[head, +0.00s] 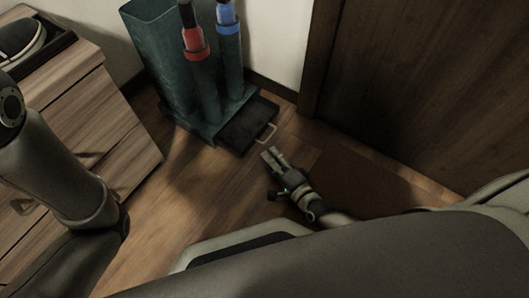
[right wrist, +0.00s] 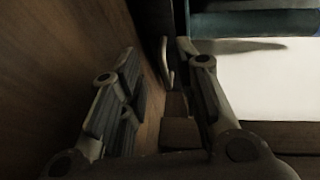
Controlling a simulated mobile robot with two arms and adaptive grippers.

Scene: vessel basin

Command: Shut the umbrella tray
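The umbrella tray (head: 247,126) is a dark, shallow tray that sticks out from the foot of the green umbrella stand (head: 165,60). A pale loop handle (head: 267,133) is on its front; the handle also shows in the right wrist view (right wrist: 166,64), beyond and between the fingertips. My right gripper (head: 269,154) is low over the floor, just in front of the handle, pointing at it. Its two fingers are apart and nothing is between them in the right wrist view (right wrist: 157,58). My left arm is at the left edge; its gripper is out of view.
A red-handled umbrella (head: 196,43) and a blue-handled one (head: 228,28) stand in the holder. A wooden drawer cabinet (head: 110,118) with shoes on top is at the left. A dark door (head: 430,80) and a brown mat (head: 365,180) are at the right. The wooden floor before the tray is clear.

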